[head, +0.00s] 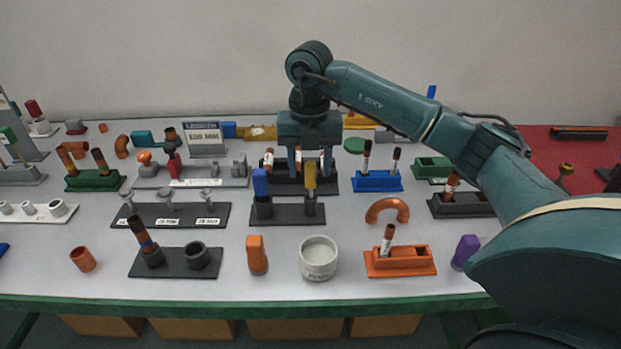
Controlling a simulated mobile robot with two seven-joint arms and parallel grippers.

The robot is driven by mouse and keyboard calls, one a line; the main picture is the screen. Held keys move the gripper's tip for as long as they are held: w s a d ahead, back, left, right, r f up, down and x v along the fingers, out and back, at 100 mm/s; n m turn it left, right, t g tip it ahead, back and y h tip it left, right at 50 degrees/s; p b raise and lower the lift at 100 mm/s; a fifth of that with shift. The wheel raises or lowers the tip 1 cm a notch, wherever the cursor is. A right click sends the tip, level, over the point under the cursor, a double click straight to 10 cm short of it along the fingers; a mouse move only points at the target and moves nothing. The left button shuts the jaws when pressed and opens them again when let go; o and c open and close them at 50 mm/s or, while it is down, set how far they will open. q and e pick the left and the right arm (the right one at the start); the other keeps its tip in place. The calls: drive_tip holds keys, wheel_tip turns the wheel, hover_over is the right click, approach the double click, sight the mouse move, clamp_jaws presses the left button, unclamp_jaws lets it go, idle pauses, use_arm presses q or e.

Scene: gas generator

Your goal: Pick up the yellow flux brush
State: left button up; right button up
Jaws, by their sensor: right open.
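The yellow flux brush (310,181) stands upright in the right side of a dark grey holder (287,215) near the middle of the table. A blue brush (261,183) stands in the left side of the same holder. My right gripper (309,174) points straight down over the yellow brush. Its fingers are apart, one to each side of the brush's top in the picture. I cannot tell whether they touch it or how they line up in depth. My left gripper is out of view.
A blue rack (377,181) stands to the right. In front are an orange block (257,254), a white cup (318,258) and an orange tray (400,269). My right arm covers the table's right side.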

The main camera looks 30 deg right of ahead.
sight(311, 177)
drive_tip(key=shift+w+d+f, duration=0.1)
drive_tip(key=shift+d+f, duration=0.05)
drive_tip(key=shift+f, duration=1.7)
drive_tip(key=c, duration=0.9)
drive_tip(key=shift+r, duration=0.1)
wheel_tip(311, 177, up, 10)
drive_tip(key=shift+f, duration=0.1)
